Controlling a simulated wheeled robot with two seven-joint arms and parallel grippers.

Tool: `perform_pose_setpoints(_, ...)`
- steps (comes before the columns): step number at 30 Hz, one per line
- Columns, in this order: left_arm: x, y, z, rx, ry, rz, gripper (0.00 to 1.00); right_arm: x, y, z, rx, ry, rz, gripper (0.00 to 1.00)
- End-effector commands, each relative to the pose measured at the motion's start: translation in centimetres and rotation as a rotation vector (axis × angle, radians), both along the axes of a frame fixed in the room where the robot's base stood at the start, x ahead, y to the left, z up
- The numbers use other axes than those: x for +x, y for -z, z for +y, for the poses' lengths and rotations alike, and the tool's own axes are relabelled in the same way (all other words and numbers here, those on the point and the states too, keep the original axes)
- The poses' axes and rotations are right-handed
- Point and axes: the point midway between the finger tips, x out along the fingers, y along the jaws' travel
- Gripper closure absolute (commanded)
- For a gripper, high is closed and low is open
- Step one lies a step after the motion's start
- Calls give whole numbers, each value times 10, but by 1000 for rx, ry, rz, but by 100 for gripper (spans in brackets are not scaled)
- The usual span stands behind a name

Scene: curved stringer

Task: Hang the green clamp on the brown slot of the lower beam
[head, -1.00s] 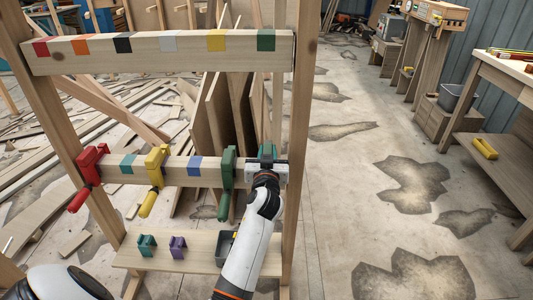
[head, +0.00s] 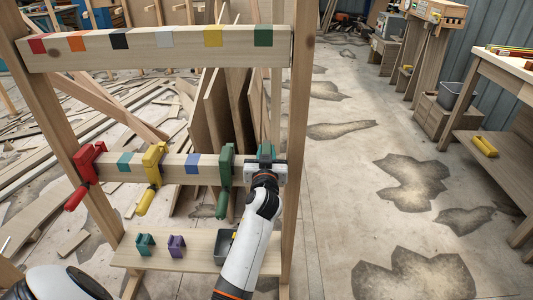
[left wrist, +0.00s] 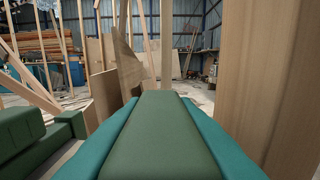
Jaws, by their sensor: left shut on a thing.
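My left gripper (head: 266,172) is shut on a green clamp (head: 266,152) with teal sides, at the right end of the lower beam (head: 110,168). In the left wrist view the held clamp (left wrist: 152,135) fills the lower middle. The gripper covers the beam there, so I cannot tell whether the clamp rests on it. No brown slot shows; the covered stretch is hidden. A darker green clamp (head: 226,165) hangs just left of the gripper and shows at the left of the wrist view (left wrist: 40,135). My right gripper is not in view.
The upper beam (head: 185,53) has coloured patches. A right post (head: 300,120) stands close. The shelf (head: 200,258) holds small teal and purple pieces.

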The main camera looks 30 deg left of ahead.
Motion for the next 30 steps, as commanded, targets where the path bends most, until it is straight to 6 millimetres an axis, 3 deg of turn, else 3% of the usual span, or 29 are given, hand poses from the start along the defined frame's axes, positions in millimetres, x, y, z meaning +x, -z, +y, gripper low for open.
perform_pose_setpoints(8,0,-2,0,2,1,-5,100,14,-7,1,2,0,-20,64)
perform_pose_setpoints(30,-2,-1,5,-8,2,-10,100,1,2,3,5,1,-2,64)
